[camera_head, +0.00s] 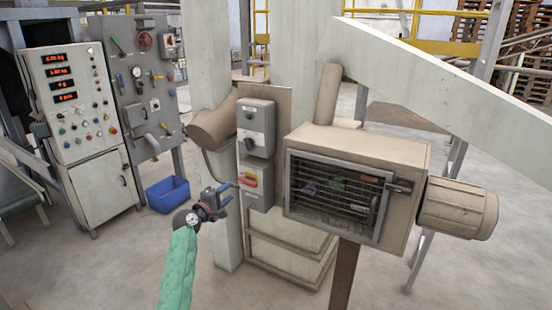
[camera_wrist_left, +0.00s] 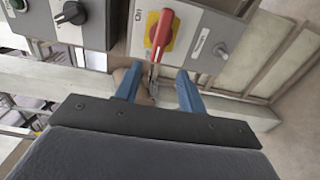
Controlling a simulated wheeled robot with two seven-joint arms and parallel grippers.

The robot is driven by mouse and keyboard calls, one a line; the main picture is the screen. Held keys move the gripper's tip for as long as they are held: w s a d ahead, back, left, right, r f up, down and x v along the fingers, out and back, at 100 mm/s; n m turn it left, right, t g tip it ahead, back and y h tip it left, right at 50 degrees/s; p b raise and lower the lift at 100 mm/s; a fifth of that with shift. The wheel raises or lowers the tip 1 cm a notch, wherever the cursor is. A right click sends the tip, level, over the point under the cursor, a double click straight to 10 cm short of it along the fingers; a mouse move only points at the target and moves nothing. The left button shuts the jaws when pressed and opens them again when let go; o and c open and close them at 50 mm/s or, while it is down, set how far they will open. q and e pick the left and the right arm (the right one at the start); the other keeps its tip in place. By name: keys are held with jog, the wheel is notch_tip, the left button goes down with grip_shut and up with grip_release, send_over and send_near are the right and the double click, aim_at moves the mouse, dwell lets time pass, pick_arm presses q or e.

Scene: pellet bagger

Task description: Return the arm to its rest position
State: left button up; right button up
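My left arm, in a green sleeve, comes up from the bottom of the head view. Its gripper (camera_head: 225,194) is in front of the lower grey switch box (camera_head: 258,190). A red switch handle on a yellow plate (camera_head: 248,181) is on that box. In the left wrist view, my left gripper (camera_wrist_left: 158,74) has its two blue fingers apart, with gaps around a narrow grey part between them. The red handle (camera_wrist_left: 160,34) is just beyond the fingertips and no finger visibly touches it. My right gripper is in neither view.
A beige machine box with a mesh window (camera_head: 337,193) and a motor (camera_head: 457,207) stand to the right. An upper switch box (camera_head: 256,127) is above the lower one. A blue bin (camera_head: 167,194) and a control cabinet (camera_head: 79,104) are on the left. Floor is clear around the bin.

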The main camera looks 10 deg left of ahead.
pick_arm(q)
notch_tip(320, 180, down, 18)
jog(key=d+m+g+y, duration=0.2)
jog(key=m+g+y, duration=0.2)
jog(key=m, duration=0.6)
jog(key=s+d+f+m+g+y, duration=0.1)
jog(key=s+f, duration=0.3)
jog(key=f, duration=0.3)
jog(key=s+d+f+m+g, duration=0.15)
jog(key=s+f, duration=0.25)
jog(key=f, duration=0.4)
jog(key=s+d+f+m+g+y, duration=0.1)
jog(key=s+f+m+g, duration=0.1)
jog(key=s+f, duration=0.35)
jog(key=s+d+f+m+g, duration=0.1)
jog(key=s+d+f+g, duration=0.1)
jog(key=s+f, duration=0.85)
jog(key=s+d+f+g, duration=0.1)
jog(key=s+d+f, duration=0.2)
jog(key=s+f, duration=0.8)
jog(key=s+d+f+g, duration=0.1)
jog(key=s+f, duration=0.2)
jog(key=s, duration=0.6)
jog(key=s+f+g, duration=0.1)
jog(key=s+f, duration=0.3)
jog(key=s, duration=0.5)
jog(key=s+d+f+g, duration=0.1)
jog(key=s+f, duration=0.3)
jog(key=s, duration=0.5)
jog(key=shift+d+m+g, duration=0.35)
